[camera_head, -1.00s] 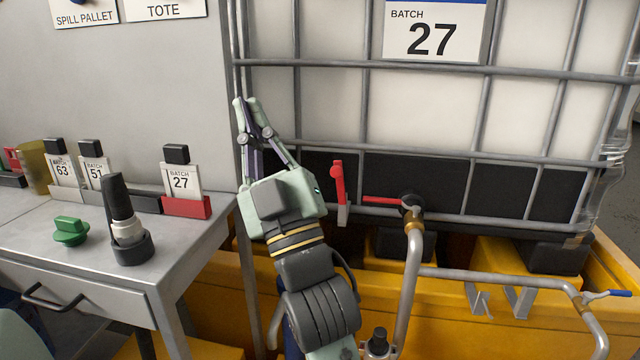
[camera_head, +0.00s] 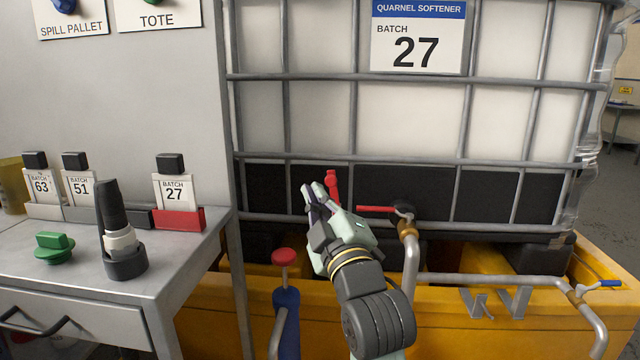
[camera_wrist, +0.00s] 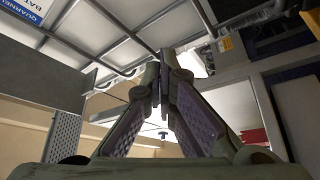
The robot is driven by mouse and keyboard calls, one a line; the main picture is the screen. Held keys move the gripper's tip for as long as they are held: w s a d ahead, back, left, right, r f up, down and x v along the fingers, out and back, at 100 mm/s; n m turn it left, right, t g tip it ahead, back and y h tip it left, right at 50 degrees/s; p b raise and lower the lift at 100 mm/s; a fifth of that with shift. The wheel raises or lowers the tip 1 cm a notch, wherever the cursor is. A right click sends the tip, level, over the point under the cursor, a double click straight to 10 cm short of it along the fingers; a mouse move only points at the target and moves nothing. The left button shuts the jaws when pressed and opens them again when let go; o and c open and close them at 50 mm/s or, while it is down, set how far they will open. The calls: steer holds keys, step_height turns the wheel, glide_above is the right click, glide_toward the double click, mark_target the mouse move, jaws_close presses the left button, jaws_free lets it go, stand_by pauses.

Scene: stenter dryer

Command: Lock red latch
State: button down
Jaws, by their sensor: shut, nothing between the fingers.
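The red latch (camera_head: 332,186) stands upright on the cage of the batch 27 tote, against the dark lower band. Its lower part is hidden behind my gripper. My gripper (camera_head: 313,189) is shut and empty, pointing up and to the left. Its fingertips are just left of the latch in the head view; I cannot tell whether they touch it. In the wrist view the fingertips (camera_wrist: 164,56) meet, and I cannot make out the latch there. A red valve handle (camera_head: 376,209) lies level to the right of the latch, beside the pipe's top.
The tote's grey cage bars (camera_head: 400,80) cross behind my gripper. A metal pipe (camera_head: 411,260) rises close on the right. A red knob on a blue body (camera_head: 285,256) stands below left. The grey bench (camera_head: 190,235) is at left, and the yellow pallet (camera_head: 450,335) spans below.

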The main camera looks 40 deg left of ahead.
steer(key=p+x, duration=0.3)
steer(key=x, duration=0.7)
steer(key=w+d+f, duration=0.2)
steer(key=shift+d+f, duration=0.2)
steer(key=shift+d, duration=0.15)
steer(key=shift+d, duration=0.1)
steer(key=shift+w+d+m+t, duration=0.2)
steer(key=shift+m+t, duration=0.1)
steer(key=shift+m, duration=0.2)
